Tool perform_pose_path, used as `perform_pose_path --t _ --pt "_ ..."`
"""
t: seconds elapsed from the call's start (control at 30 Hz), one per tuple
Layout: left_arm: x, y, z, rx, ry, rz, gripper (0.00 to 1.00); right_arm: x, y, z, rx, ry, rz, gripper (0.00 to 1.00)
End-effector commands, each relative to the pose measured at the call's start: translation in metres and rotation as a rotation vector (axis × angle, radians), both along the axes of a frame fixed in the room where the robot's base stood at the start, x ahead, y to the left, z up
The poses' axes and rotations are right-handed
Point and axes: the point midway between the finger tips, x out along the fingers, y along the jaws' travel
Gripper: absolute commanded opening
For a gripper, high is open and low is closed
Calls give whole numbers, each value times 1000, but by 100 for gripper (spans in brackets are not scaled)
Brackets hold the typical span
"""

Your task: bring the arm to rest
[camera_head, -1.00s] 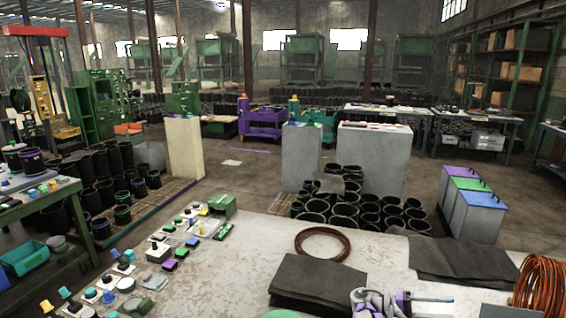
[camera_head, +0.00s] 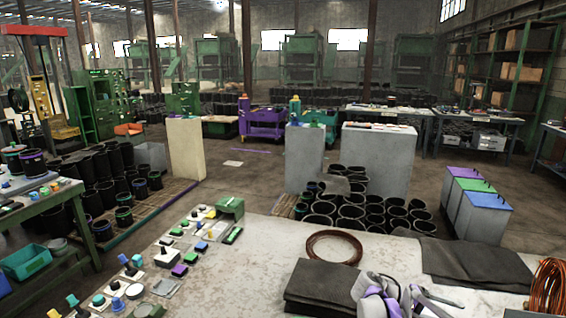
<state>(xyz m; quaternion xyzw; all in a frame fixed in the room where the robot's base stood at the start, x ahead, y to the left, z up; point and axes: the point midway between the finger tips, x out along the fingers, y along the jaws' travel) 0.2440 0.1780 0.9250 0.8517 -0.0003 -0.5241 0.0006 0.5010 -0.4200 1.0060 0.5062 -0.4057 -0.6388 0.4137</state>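One of my arms, white and purple, shows at the bottom edge of the head view, right of centre. I take it for my right one; its gripper (camera_head: 432,298) is low in front of the dark sheets on the pale table (camera_head: 230,285). The finger parts are small and partly cut off, so I cannot tell whether they are open or shut. I see nothing held in them. My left gripper is out of view.
A folded dark sheet (camera_head: 318,285) and a copper-coloured ring coil (camera_head: 333,247) lie beside my arm. Another dark sheet (camera_head: 465,262) and an orange wire coil (camera_head: 550,288) lie to the right. Buttons and small boxes (camera_head: 180,270) line the table's left side.

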Motion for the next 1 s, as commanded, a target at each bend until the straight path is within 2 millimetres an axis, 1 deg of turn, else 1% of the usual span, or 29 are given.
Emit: perform_pose_path --t 0.03,0.17,0.27,0.47,0.7,0.83,0.9,1.0 --pt "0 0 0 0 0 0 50 -14 8 4 67 -16 26 66" --pt "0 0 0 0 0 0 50 -45 33 1 246 -68 89 66" --pt "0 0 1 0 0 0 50 -72 56 -5 381 -116 133 66" --pt "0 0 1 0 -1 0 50 -131 110 -21 646 -233 208 66" --pt "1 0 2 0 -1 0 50 -201 181 -48 951 -408 267 66" --pt "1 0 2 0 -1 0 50 -230 213 -63 1087 -501 279 66" --pt "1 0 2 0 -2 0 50 -241 226 -69 1143 -542 282 66" --pt "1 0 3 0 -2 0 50 -252 238 -75 1196 -583 282 66"
